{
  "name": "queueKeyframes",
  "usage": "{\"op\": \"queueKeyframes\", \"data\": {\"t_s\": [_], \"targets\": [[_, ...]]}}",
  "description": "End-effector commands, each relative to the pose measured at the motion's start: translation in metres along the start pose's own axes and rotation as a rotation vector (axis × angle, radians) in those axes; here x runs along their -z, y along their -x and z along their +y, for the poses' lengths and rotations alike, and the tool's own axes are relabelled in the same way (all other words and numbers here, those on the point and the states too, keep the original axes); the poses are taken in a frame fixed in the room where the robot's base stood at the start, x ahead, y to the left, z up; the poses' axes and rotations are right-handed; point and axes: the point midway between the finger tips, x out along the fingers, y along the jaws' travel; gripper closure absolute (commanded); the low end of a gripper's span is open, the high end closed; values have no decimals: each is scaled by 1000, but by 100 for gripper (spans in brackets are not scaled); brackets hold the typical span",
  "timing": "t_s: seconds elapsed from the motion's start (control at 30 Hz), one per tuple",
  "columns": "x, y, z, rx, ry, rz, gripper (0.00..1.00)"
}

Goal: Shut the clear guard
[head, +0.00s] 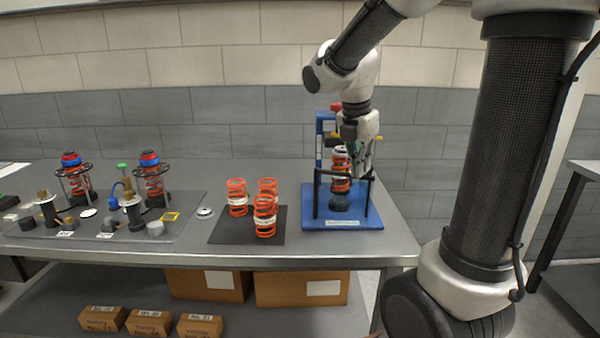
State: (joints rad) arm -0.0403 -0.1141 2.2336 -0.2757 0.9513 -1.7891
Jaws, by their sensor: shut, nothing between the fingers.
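The blue fixture (376,221) stands near the right end of the grey workbench. A spring assembly with an orange coil (341,184) stands upright on its base, with a dark foot below. The clear guard (316,193) shows as a dark frame with posts at the left and right of the spring; its clear panel is hard to make out, and I cannot tell how far it is closed. My gripper (363,172) points down at the guard's right upper side, shut and empty. I cannot tell whether it touches the guard. My gripper and wrist hide part of the fixture's upper right.
Several loose orange springs (265,216) stand on a dark mat left of the fixture. Farther left, a grey mat (183,231) holds two caged spring assemblies (153,178) and small parts. Cardboard boxes (298,289) sit on the lower shelf. A bare bench strip lies behind the springs.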

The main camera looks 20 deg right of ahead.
Motion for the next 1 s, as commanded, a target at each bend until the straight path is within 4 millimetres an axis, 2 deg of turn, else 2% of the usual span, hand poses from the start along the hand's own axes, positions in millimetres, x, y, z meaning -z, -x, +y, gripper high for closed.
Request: {"op": "queueKeyframes", "data": {"t_s": [0.1,0.4,1.0], "targets": [[-12,-4,2,-17,70,1,100],[-32,-8,10,-15,66,1,100],[-40,-10,14,-16,67,0,100]]}}
